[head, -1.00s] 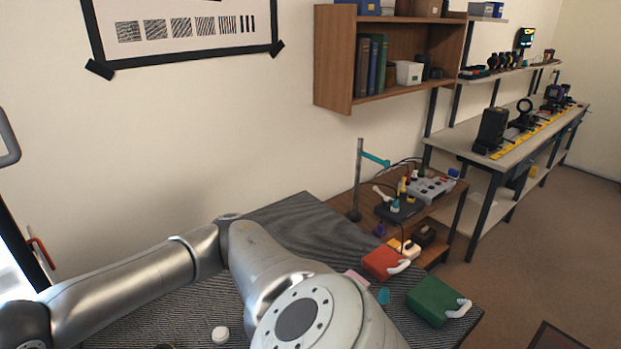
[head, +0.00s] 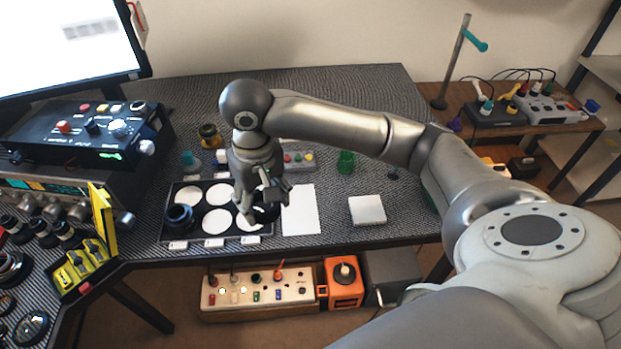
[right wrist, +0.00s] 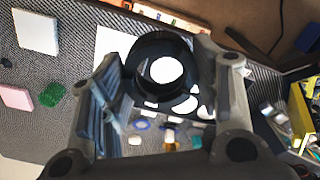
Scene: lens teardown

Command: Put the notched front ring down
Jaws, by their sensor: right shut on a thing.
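The notched front ring (right wrist: 136,62) is a black ring between the two fingers of my right gripper (right wrist: 165,92) in the right wrist view. A white disc shows through its opening. In the head view my right gripper (head: 262,200) is shut on the ring (head: 267,214), low at the right end of a black tray (head: 203,206). The gripper partly hides the ring there. I cannot tell whether it touches the tray. The tray has several white round places, and a dark ring-shaped part (head: 180,216) sits at its front left. My left gripper is not in view.
A white sheet (head: 300,210) lies right of the tray, then a white block (head: 367,210). A green piece (head: 345,162) and a small box with coloured buttons (head: 299,160) lie behind. A yellow case (head: 84,262) stands at left. The mat's right part is mostly clear.

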